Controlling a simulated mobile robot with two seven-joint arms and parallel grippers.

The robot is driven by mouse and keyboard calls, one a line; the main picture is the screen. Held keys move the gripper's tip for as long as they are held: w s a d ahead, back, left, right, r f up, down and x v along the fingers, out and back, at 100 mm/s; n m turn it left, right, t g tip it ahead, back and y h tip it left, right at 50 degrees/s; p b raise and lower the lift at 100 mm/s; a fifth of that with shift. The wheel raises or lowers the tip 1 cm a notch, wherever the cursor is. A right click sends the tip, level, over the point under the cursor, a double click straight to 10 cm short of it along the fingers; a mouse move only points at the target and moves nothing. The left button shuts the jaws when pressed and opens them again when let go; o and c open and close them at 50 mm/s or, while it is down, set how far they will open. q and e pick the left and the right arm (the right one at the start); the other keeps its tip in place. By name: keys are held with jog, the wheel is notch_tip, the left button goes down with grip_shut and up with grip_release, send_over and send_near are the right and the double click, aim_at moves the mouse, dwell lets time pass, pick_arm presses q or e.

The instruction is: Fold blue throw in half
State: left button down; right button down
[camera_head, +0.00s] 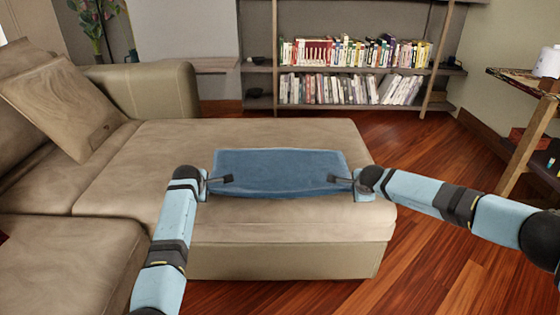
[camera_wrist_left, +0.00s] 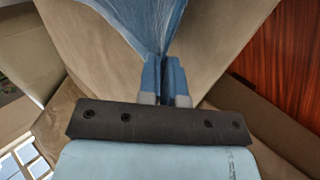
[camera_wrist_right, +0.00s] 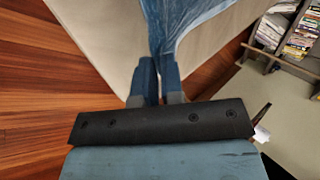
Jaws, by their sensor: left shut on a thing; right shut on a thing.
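The blue throw (camera_head: 280,170) lies over the end section of the beige sofa (camera_head: 230,135), spread between my two grippers. My left gripper (camera_head: 228,179) is at its left near corner. In the left wrist view, the left fingers (camera_wrist_left: 164,82) are shut on a gathered edge of the throw (camera_wrist_left: 140,20). My right gripper (camera_head: 334,179) is at its right near corner. In the right wrist view, the right fingers (camera_wrist_right: 158,82) are shut on the other gathered corner of the throw (camera_wrist_right: 185,20). I cannot tell how the throw's underside lies.
A brown cushion (camera_head: 62,105) leans on the sofa's back at left. A bookshelf (camera_head: 350,70) with rows of books stands behind. A wooden table (camera_head: 530,130) is at the right. Open wood floor (camera_head: 430,160) lies right of the sofa.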

pick_arm(q)
jog(key=shift+s+f, duration=0.25)
pick_arm(e)
jog(key=shift+s+f, duration=0.25)
pick_arm(q)
jog(key=c, duration=1)
grip_release()
pick_arm(e)
jog(key=c, duration=1)
grip_release()
